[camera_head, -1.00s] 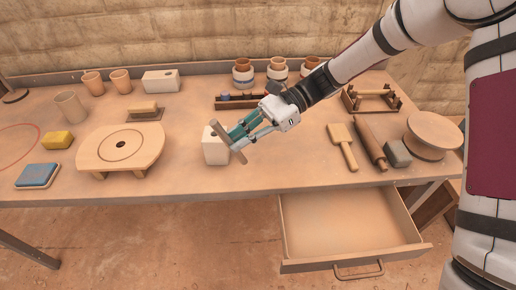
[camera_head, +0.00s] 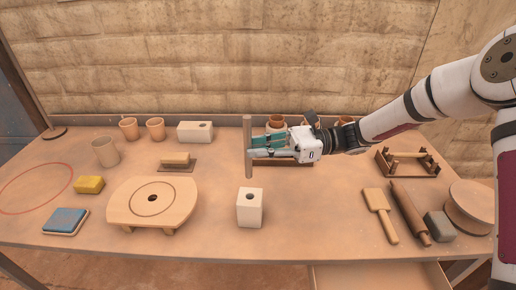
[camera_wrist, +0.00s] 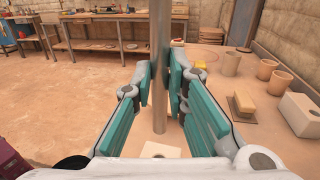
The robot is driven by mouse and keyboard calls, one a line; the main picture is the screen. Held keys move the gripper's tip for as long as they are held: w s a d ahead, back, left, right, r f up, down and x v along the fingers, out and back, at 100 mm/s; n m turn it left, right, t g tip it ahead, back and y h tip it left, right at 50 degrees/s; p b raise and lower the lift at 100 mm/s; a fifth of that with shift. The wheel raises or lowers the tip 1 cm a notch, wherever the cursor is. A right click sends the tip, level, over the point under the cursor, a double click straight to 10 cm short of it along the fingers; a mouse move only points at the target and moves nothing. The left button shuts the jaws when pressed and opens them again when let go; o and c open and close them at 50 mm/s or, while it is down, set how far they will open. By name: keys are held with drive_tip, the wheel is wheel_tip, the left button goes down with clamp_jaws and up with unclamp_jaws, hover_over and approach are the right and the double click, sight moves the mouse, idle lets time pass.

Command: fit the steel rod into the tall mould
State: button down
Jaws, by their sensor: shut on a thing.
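The steel rod (camera_head: 248,160) is a plain grey bar, held upright in my gripper (camera_head: 254,147). My gripper is shut on the rod around its middle, with its teal fingers on either side in the wrist view (camera_wrist: 160,85). The tall mould (camera_head: 249,213) is a white upright block with a dark round hole in its top. In the head view the rod's lower end shows a little above the mould's top, clear of it. In the wrist view the mould (camera_wrist: 160,150) shows partly, just below the rod's lower end. I cannot tell whether rod and hole line up in depth.
A lower, wider white block with a hole (camera_head: 195,132) stands at the back. A round-topped wooden stand (camera_head: 125,205) is left of the mould. A paddle (camera_head: 380,215) and rolling pin (camera_head: 410,212) lie to the right. The bench around the mould is clear.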

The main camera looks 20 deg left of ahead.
drive_tip(key=b, duration=0.2)
hover_over(259, 195)
drive_tip(key=shift+f, duration=2.9)
drive_tip(key=shift+f+b, duration=1.2)
drive_tip(key=shift+f, duration=2.25)
drive_tip(key=c, duration=1.5)
unclamp_jaws()
drive_tip(key=v, duration=1.2)
drive_tip(key=shift+w, duration=0.15)
